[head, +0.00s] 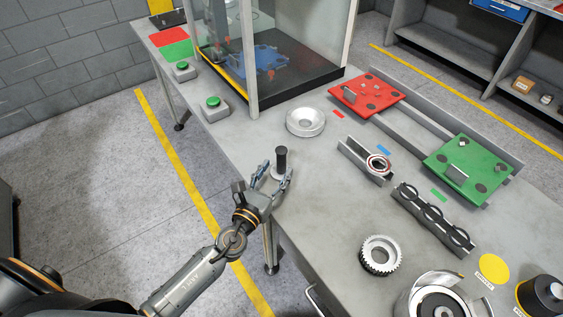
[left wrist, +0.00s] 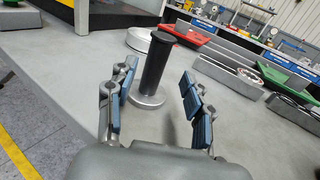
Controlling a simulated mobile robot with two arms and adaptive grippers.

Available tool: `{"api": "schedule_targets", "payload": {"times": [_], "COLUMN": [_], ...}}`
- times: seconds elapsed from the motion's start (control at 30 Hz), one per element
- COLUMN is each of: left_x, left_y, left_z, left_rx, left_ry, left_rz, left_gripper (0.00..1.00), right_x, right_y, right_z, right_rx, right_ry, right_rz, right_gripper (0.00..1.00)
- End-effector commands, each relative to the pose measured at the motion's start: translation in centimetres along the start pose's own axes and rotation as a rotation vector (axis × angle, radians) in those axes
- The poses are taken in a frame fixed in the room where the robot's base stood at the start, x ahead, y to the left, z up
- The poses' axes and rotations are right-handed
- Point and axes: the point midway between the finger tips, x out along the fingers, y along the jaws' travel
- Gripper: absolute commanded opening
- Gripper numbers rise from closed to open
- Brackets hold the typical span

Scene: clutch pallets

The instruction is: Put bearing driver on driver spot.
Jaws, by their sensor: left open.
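The bearing driver (head: 281,161), a black upright handle on a round silver foot, stands on the grey bench near its front edge. In the left wrist view the bearing driver (left wrist: 158,68) stands upright just ahead, between the lines of the two fingers. My left gripper (head: 276,177) is open at the driver, with a blue-padded finger on either side; in the left wrist view the gripper (left wrist: 160,92) holds nothing. A flat yellow round spot (head: 494,268) lies at the bench's right; its small label is unreadable, so I cannot tell whether it is the driver spot. My right gripper is not in view.
A silver dish (head: 305,121) stands behind the driver. A bearing holder (head: 366,161), a rack of rings (head: 432,218), a toothed ring (head: 381,255) and a silver housing (head: 436,297) lie to the right. Red (head: 368,94) and green (head: 468,168) pallets stand behind.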

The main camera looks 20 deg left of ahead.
Motion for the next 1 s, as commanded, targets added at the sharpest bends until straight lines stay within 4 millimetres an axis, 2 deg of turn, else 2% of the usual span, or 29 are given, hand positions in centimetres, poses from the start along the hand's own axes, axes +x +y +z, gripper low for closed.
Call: {"api": "schedule_targets", "payload": {"times": [0.13,0.4,0.7,0.77,0.97,1.0], "left_x": [1.2,4.9,5.4,5.4,5.4,5.4], "left_y": [0.1,0.5,0.5,0.5,0.5,0.5], "left_z": [0.1,0.0,-0.1,-0.1,-0.1,-0.1], "left_rx": [0.000,-0.002,-0.002,-0.002,-0.002,-0.002], "left_ry": [-0.001,0.000,0.001,0.001,0.001,0.000], "left_rz": [0.001,0.001,0.001,0.001,0.001,0.001], "left_gripper": [0.52,0.52,0.52,0.42,0.01,0.00], "right_x": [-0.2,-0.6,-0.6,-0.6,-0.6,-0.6], "right_y": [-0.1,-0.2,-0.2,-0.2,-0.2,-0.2], "right_z": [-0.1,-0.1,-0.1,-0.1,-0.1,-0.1], "right_rx": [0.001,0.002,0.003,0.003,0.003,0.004], "right_ry": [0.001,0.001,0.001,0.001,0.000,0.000], "right_rz": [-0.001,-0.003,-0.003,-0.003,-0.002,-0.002], "right_gripper": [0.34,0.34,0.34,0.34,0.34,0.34]}}
